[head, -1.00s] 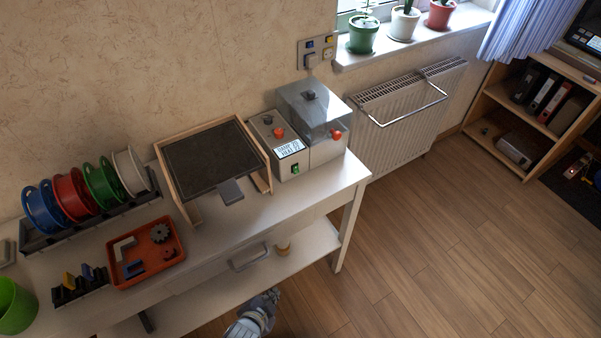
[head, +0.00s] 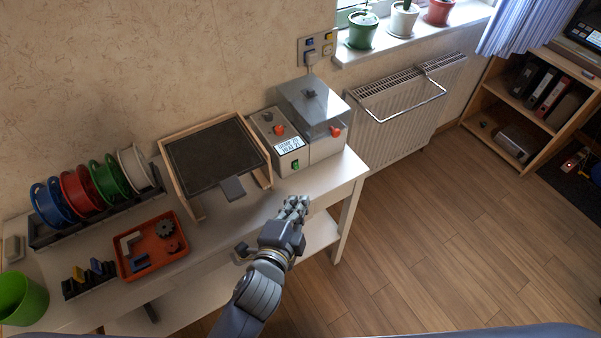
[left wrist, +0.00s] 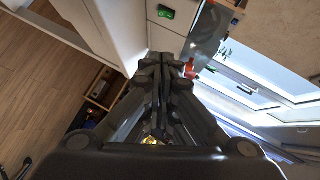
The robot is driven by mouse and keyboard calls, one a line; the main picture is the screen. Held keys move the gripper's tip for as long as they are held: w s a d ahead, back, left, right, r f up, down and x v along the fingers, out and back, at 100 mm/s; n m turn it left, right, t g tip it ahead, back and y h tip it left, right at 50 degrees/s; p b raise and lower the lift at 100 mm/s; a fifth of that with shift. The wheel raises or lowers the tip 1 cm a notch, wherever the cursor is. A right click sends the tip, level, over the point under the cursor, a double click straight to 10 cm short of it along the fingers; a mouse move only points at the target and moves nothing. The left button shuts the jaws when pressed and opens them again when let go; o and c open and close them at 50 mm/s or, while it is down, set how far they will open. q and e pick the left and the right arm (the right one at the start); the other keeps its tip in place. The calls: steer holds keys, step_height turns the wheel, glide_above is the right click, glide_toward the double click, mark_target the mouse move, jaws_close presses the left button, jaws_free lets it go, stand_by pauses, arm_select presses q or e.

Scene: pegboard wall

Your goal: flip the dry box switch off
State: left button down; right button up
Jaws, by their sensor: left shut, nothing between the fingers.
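The dry box (head: 312,117) stands at the right end of the white table, with a clear lid and a red knob. Its control unit (head: 278,143) has an orange-red knob, a small lit display and a green switch (head: 295,164) low on the front. The green switch also shows in the left wrist view (left wrist: 166,12), above the fingertips. My left gripper (head: 297,203) is shut and empty, in front of the table edge and below the switch, apart from it. Its closed fingers show in the left wrist view (left wrist: 166,62). My right gripper is not in view.
A dark-topped wooden-sided stand (head: 217,158) is left of the dry box. An orange parts tray (head: 151,246), several filament spools (head: 90,187) and a green cup (head: 22,297) lie further left. A radiator (head: 400,105) is behind right; open floor lies right of the table.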

mark_target(296, 165)
arm_select(q)
steer(key=x, duration=1)
steer(key=shift+w+p, duration=0.15)
steer(key=shift+p, duration=0.2)
steer(key=shift+w+a+f+p, duration=0.2)
steer(key=shift+w+a+f, duration=0.3)
steer(key=shift+w, duration=0.25)
steer(key=shift+w+a+f+p, duration=0.15)
steer(key=shift+w+a+f, duration=0.3)
steer(key=shift+w, duration=0.25)
